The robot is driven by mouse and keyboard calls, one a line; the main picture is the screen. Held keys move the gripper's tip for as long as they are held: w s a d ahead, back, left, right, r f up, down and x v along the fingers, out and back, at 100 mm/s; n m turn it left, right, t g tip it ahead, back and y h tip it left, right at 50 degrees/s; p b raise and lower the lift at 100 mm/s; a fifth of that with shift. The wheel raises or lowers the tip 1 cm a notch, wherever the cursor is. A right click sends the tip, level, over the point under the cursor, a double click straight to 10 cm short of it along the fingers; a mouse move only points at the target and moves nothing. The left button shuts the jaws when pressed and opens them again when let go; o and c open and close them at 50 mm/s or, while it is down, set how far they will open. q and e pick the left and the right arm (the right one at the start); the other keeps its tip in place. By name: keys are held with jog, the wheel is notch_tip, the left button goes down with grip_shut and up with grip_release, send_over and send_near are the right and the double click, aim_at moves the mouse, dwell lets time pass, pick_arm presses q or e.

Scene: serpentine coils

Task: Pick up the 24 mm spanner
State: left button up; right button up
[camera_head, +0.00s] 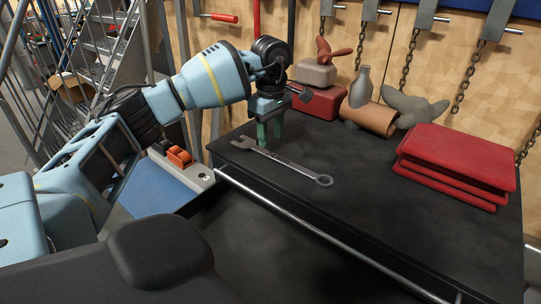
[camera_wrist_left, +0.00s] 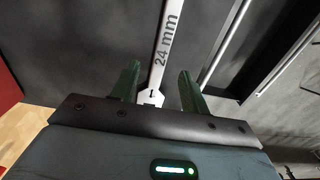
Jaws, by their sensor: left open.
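The grey 24 mm spanner (camera_head: 283,161) lies flat on the black worktop, with its open jaw at the left and its ring end at the right. In the left wrist view the spanner (camera_wrist_left: 169,40) shows the printed mark "24 mm". My left gripper (camera_head: 270,140) points down over the spanner near its open-jaw end. Its green fingers are open. In the left wrist view the spanner lies between the two fingertips of my left gripper (camera_wrist_left: 158,80). I cannot tell whether the fingers touch it. My right gripper is not in view.
On the black worktop (camera_head: 350,195), folded red cloths (camera_head: 455,165) lie at the right. A red box (camera_head: 318,102), a copper-coloured cylinder (camera_head: 373,118) and a grey shape (camera_head: 414,107) stand at the back. A metal rail (camera_head: 320,230) runs along the front edge. Chains hang behind.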

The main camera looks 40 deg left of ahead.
aim_at(271, 154)
pick_arm(q)
notch_tip(271, 154, down, 4)
jog(key=shift+s+f, duration=0.1)
jog(key=shift+f, duration=0.05)
grip_shut()
dwell(0.3)
